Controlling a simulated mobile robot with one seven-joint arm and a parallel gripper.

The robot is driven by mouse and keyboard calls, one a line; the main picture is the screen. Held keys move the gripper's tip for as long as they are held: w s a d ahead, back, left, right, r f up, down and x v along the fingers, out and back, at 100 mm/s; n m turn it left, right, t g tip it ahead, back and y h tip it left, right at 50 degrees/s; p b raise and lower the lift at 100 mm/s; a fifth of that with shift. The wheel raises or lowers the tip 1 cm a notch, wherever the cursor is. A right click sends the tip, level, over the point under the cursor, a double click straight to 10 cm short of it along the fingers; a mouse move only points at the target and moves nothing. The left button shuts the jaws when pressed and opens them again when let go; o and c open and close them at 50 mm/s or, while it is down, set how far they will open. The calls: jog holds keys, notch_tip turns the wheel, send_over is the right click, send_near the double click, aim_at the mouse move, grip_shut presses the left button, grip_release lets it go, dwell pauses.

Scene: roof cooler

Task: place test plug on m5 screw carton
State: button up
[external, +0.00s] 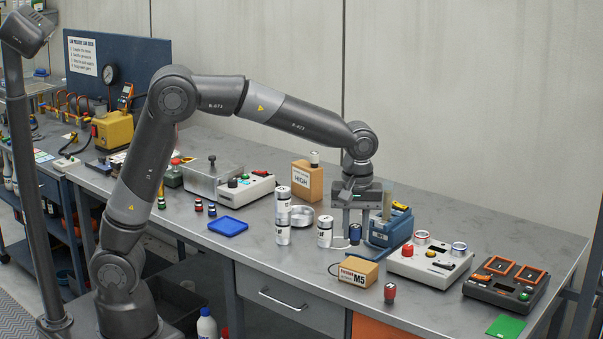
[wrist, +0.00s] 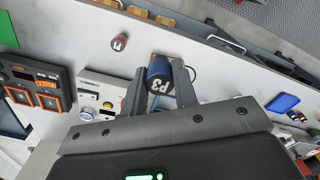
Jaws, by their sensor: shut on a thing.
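A dark blue test plug (wrist: 159,78) marked P3 is held between the fingers of my gripper (wrist: 160,85) in the wrist view. In the external view my gripper (external: 354,226) points down over the bench, shut on the blue plug (external: 355,232). The M5 screw carton (external: 352,276) is a small tan box on the bench, nearer the front edge than the gripper, and the plug is apart from it.
A blue bin (external: 388,230) stands close right of my gripper. White cylinders (external: 324,232) stand to its left. A light grey control box (external: 430,260) and a dark box (external: 505,284) lie to the right. Bare bench lies left of the carton.

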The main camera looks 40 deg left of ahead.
jog(key=shift+s+d+r, duration=0.1)
jog(key=shift+s+d, duration=0.3)
jog(key=shift+s, duration=0.1)
send_over(359, 264)
notch_tip(359, 264, down, 7)
jog(key=shift+s, duration=0.1)
jog(key=shift+f, duration=2)
jog(key=shift+f, duration=0.1)
jog(key=o, duration=1)
